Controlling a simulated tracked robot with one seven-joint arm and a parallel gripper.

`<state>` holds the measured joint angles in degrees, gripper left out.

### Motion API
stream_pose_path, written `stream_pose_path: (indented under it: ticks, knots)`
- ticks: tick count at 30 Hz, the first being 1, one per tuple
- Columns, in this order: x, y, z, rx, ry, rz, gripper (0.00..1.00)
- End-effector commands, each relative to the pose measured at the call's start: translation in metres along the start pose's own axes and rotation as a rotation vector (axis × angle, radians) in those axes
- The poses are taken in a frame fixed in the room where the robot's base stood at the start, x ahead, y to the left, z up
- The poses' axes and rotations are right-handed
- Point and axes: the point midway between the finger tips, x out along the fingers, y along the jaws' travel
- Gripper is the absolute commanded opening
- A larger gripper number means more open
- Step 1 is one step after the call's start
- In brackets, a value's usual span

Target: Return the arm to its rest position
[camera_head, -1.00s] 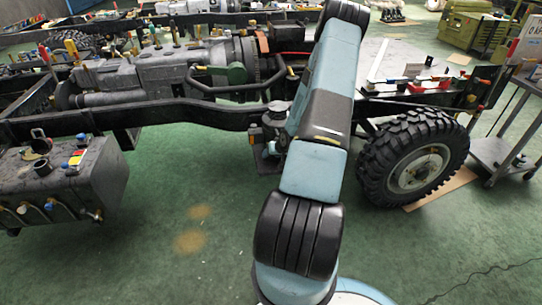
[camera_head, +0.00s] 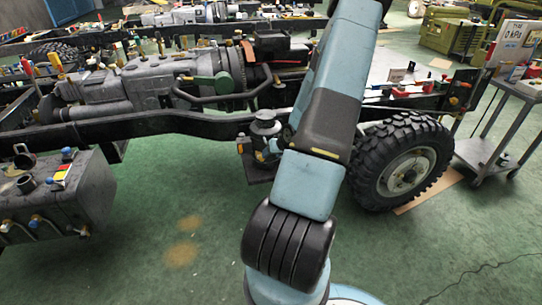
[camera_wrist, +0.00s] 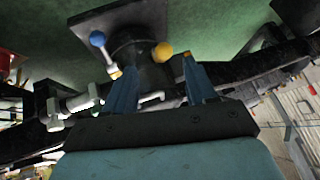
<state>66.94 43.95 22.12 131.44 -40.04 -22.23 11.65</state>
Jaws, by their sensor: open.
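My blue and black arm (camera_head: 310,125) runs from the bottom of the head view up past the top edge, tilted to the right. Beyond the fingers is a dark fitting with a blue knob (camera_wrist: 97,38) and a yellow knob (camera_wrist: 163,52). Whether the fingers touch the fitting cannot be told.
A truck chassis frame (camera_head: 165,131) crosses the head view behind my arm. A tyre (camera_head: 372,158) stands to the right, a grey tank (camera_head: 80,205) to the left. A metal cart (camera_head: 480,152) is at the far right. Green floor (camera_head: 150,255) is clear in front.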

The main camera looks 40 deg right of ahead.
Motion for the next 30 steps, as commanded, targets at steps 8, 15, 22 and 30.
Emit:
stream_pose_path:
  ticks: [8, 15, 22, 30]
  knots:
    - [0.0, 0.0, 0.0, 0.0, 0.0, 0.0, 0.56]
    - [0.0, -0.001, 0.0, -0.001, -0.001, 0.0, 0.56]
    - [-0.016, -0.016, -0.016, -0.058, -0.032, 0.04, 0.56]
    - [-0.063, -0.058, -0.051, -0.174, -0.097, 0.143, 0.56]
